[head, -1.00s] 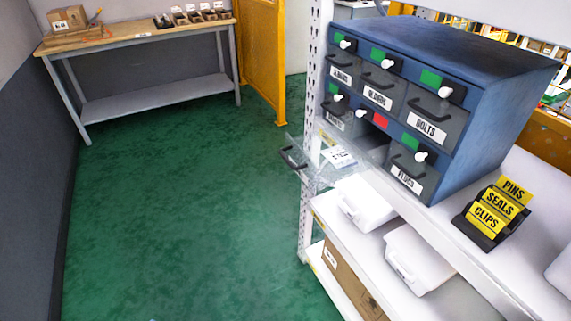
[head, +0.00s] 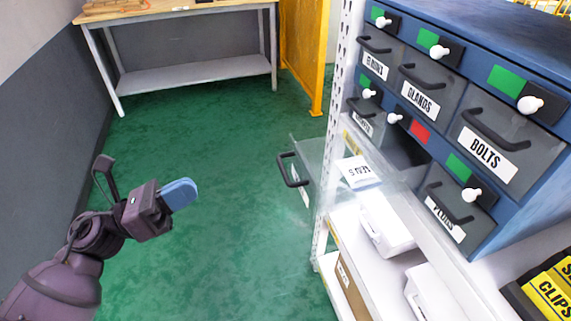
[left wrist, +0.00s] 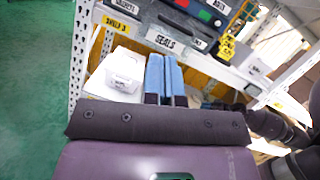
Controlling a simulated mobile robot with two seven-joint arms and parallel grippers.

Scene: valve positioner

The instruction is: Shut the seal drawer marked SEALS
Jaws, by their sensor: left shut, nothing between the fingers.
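The blue cabinet (head: 540,70) stands on a white shelf at the right. Its clear seal drawer (head: 300,190) is pulled far out of the lower middle slot, its dark handle (head: 290,170) facing left. A white card (head: 358,172) with blurred print lies at the drawer. In the left wrist view, the SEALS label (left wrist: 165,41) shows on the drawer front beyond the fingertips. My left gripper (head: 180,194) is shut and empty, its blue fingers left of the drawer handle and apart from it. The fingers also show in the left wrist view (left wrist: 166,78). My right gripper is not in view.
A red marker (head: 420,132) sits above the open slot; the other drawers have green ones. White bins (head: 385,225) stand on the shelf below. A perforated white post (head: 340,110) stands beside the drawer. Green floor (head: 230,240) is clear between gripper and drawer.

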